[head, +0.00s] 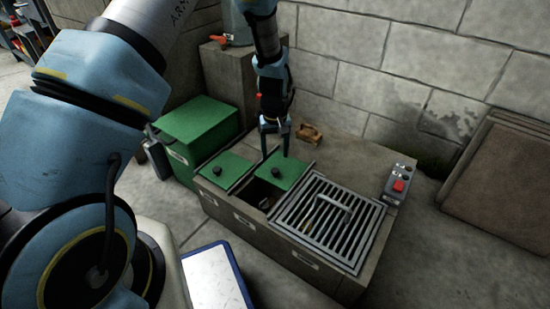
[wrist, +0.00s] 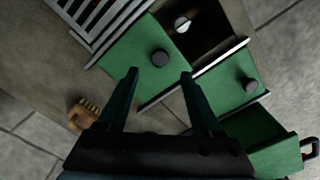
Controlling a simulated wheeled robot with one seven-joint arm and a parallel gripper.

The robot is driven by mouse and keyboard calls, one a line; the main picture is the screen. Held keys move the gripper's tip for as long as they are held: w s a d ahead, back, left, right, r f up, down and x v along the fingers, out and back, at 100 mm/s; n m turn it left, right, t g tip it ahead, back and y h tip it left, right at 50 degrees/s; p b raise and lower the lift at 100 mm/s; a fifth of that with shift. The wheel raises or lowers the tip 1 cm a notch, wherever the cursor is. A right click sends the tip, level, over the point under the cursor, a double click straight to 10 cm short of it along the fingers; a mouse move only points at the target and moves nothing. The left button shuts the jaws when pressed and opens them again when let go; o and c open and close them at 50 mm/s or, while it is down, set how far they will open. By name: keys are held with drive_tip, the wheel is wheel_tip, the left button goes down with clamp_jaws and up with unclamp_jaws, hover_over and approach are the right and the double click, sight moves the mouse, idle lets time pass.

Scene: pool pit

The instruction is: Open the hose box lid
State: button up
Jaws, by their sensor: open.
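Two green lids with black knobs sit on the concrete block. The right lid (head: 291,166) lies shifted back, with a dark opening (head: 257,194) in front of it; it also shows in the wrist view (wrist: 133,48). The left lid (head: 234,163) lies flat beside it and shows in the wrist view (wrist: 222,97). I cannot tell which lid is the hose box lid. My gripper (head: 275,155) is open and empty, pointing down over the right lid near its knob. In the wrist view its fingers (wrist: 158,76) are apart, with the right lid's knob ahead of them.
A metal grate (head: 324,231) covers the block's right part. A control box with a red button (head: 399,186) sits at its right edge. A green box (head: 196,128) stands behind left. A brown brush (head: 309,133) lies behind the right lid, near the wall. A pale round thing (wrist: 182,24) shows in the opening.

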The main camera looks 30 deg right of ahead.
wheel_tip(320, 180, up, 4)
drive_tip(key=shift+f+p, duration=0.1)
drive_tip(key=shift+p, duration=0.3)
drive_tip(key=w+a+r+n, duration=0.1)
drive_tip(key=w+a+r, duration=0.1)
drive_tip(key=a+r, duration=0.5)
drive_tip(key=w+a+r, duration=0.2)
drive_tip(key=a+r, duration=0.3)
drive_tip(key=a, duration=0.5)
drive_tip(key=s+a+r+n+t, duration=0.1)
drive_tip(key=s+a+r, duration=0.3)
drive_tip(key=a, duration=0.5)
drive_tip(key=s+a+r+t, duration=0.1)
drive_tip(key=s+a+r, duration=0.35)
drive_tip(key=a, duration=0.55)
wheel_tip(320, 180, up, 37)
drive_tip(key=d+p, duration=0.1)
drive_tip(key=p, duration=3.6)
drive_tip(key=shift+w+f, duration=0.15)
drive_tip(key=shift+w, duration=0.1)
